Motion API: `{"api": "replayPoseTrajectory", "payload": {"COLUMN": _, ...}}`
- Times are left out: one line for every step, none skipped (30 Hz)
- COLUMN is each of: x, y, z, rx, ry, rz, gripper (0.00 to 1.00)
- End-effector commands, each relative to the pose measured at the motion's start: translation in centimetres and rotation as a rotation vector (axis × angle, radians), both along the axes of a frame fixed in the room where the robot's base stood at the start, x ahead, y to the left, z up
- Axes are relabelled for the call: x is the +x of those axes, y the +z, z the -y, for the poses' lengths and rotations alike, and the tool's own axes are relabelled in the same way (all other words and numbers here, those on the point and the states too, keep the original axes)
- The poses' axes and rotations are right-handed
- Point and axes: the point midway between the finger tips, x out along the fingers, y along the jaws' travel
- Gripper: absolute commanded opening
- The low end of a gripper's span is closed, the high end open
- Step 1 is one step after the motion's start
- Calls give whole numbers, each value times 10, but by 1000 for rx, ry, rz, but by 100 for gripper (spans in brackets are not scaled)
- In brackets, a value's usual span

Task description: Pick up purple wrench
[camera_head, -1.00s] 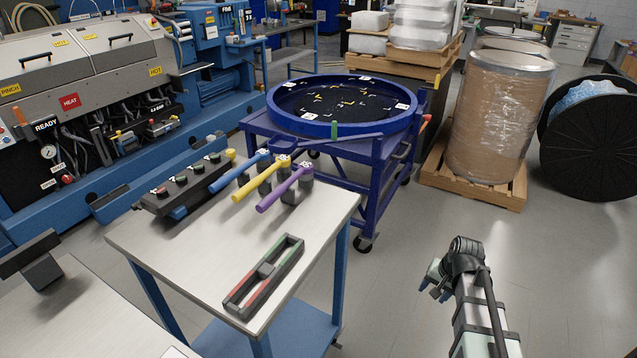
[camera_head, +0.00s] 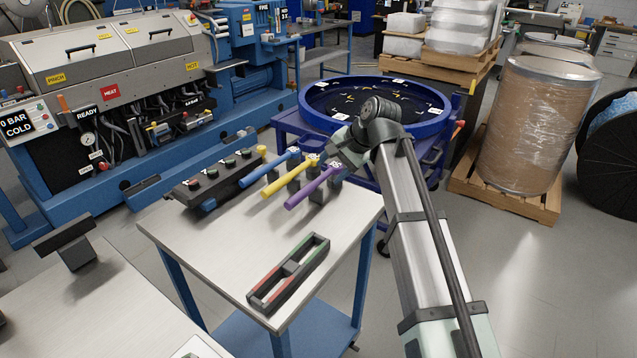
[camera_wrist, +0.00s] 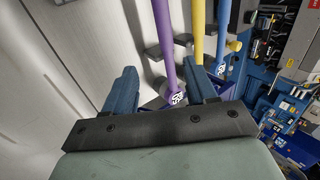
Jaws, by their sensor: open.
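The purple wrench (camera_head: 308,191) is the rightmost of three wrenches on the small metal-topped table, held up on dark supports, its handle pointing to the lower left. Its numbered head is close to the end of my arm. In the wrist view the purple wrench (camera_wrist: 165,38) runs down between the two blue fingers of my gripper (camera_wrist: 159,68), its white-marked head near the palm. The fingers are apart, one on each side in the picture; I cannot tell how far above it they are. In the head view my arm's end hides most of the gripper.
The yellow wrench (camera_head: 285,183) and blue wrench (camera_head: 265,170) lie close to the left of the purple one. A dark tray (camera_head: 290,272) with red and green strips lies at the table's front. A blue round bin (camera_head: 313,112) stands on a cart behind.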

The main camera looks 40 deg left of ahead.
Motion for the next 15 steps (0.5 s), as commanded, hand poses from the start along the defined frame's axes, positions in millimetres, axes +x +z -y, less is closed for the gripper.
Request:
{"api": "replayPoseTrajectory", "payload": {"x": -2, "y": 3, "z": -4, "rx": 3, "ry": 2, "rz": -2, "gripper": 56}}
{"api": "replayPoseTrajectory", "payload": {"x": -3, "y": 3, "z": -6, "rx": 4, "ry": 3, "rz": -3, "gripper": 56}}
{"api": "replayPoseTrajectory", "payload": {"x": -3, "y": 1, "z": -8, "rx": 5, "ry": 4, "rz": -4, "gripper": 56}}
{"api": "replayPoseTrajectory", "payload": {"x": -4, "y": -2, "z": -10, "rx": 4, "ry": 3, "rz": -5, "gripper": 56}}
{"api": "replayPoseTrajectory", "payload": {"x": -4, "y": -5, "z": -12, "rx": 4, "ry": 3, "rz": -5, "gripper": 56}}
{"api": "replayPoseTrajectory", "payload": {"x": -4, "y": -10, "z": -15, "rx": 4, "ry": 4, "rz": -6, "gripper": 56}}
{"api": "replayPoseTrajectory", "payload": {"x": -4, "y": -14, "z": -18, "rx": 4, "ry": 5, "rz": -5, "gripper": 56}}
{"api": "replayPoseTrajectory", "payload": {"x": -4, "y": -19, "z": -21, "rx": 4, "ry": 5, "rz": -5, "gripper": 56}}
{"api": "replayPoseTrajectory", "payload": {"x": -4, "y": -25, "z": -25, "rx": 3, "ry": 5, "rz": -5, "gripper": 56}}
{"api": "replayPoseTrajectory", "payload": {"x": -4, "y": -30, "z": -28, "rx": 3, "ry": 5, "rz": -5, "gripper": 56}}
{"api": "replayPoseTrajectory", "payload": {"x": -4, "y": -34, "z": -31, "rx": 4, "ry": 5, "rz": -5, "gripper": 56}}
{"api": "replayPoseTrajectory", "payload": {"x": -4, "y": -39, "z": -35, "rx": 4, "ry": 4, "rz": -4, "gripper": 56}}
{"api": "replayPoseTrajectory", "payload": {"x": -4, "y": -44, "z": -37, "rx": 4, "ry": 3, "rz": -5, "gripper": 56}}
{"api": "replayPoseTrajectory", "payload": {"x": -4, "y": -47, "z": -40, "rx": 3, "ry": 3, "rz": -5, "gripper": 56}}
{"api": "replayPoseTrajectory", "payload": {"x": -4, "y": -51, "z": -43, "rx": 4, "ry": 3, "rz": -5, "gripper": 56}}
